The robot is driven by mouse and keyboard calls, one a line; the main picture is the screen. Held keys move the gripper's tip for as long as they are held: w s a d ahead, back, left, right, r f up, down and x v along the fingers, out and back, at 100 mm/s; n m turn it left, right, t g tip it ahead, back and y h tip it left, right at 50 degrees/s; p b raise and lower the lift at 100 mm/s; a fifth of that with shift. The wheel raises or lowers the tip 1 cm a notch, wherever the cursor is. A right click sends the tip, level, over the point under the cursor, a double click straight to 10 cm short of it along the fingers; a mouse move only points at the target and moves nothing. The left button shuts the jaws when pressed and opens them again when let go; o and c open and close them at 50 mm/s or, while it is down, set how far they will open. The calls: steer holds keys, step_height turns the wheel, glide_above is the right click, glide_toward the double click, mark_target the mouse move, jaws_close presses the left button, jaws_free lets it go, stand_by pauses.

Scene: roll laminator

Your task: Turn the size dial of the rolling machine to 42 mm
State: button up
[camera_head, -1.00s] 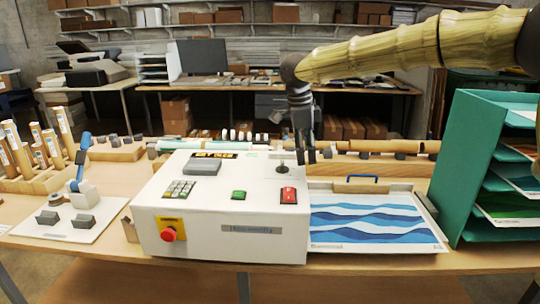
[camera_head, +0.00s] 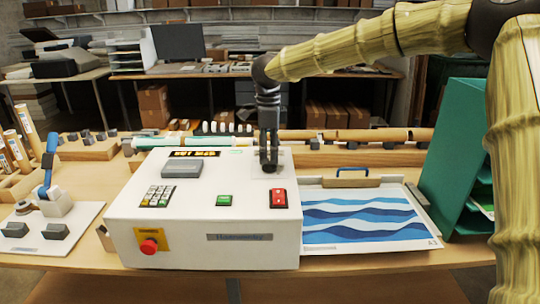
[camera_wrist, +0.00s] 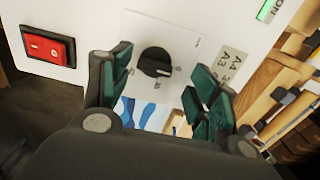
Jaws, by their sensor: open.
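The rolling machine (camera_head: 190,222) is a white box on the wooden table. Its size dial (camera_wrist: 154,62) is a round black knob with a pale pointer line, on a white plate with small marks. The numbers are too small to read surely. My gripper (camera_wrist: 158,95) is open, its two green-padded fingers apart on either side of the dial's near side in the wrist view. I cannot tell whether they touch it. In the head view my gripper (camera_head: 268,168) points down over the machine's right rear top and hides the dial.
A red emergency knob (camera_head: 149,246) is on the front. A wave-pattern sheet (camera_head: 360,218) lies at right, beside a green rack (camera_head: 455,150).

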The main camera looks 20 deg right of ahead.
mark_target(270, 165)
steer(key=shift+s+d+f, duration=0.2)
steer(key=shift+s+f, duration=0.25)
steer(key=shift+f, duration=0.15)
steer(key=shift+a+f, duration=0.25)
steer(key=shift+f, duration=0.15)
steer(key=shift+w+d+f, duration=0.1)
steer(key=shift+w+f, duration=0.1)
steer(key=shift+s+d, duration=0.1)
steer(key=shift+s+r, duration=0.1)
steer(key=shift+c, duration=1)
steer(key=c, duration=0.7)
steer(key=shift+c, duration=0.6)
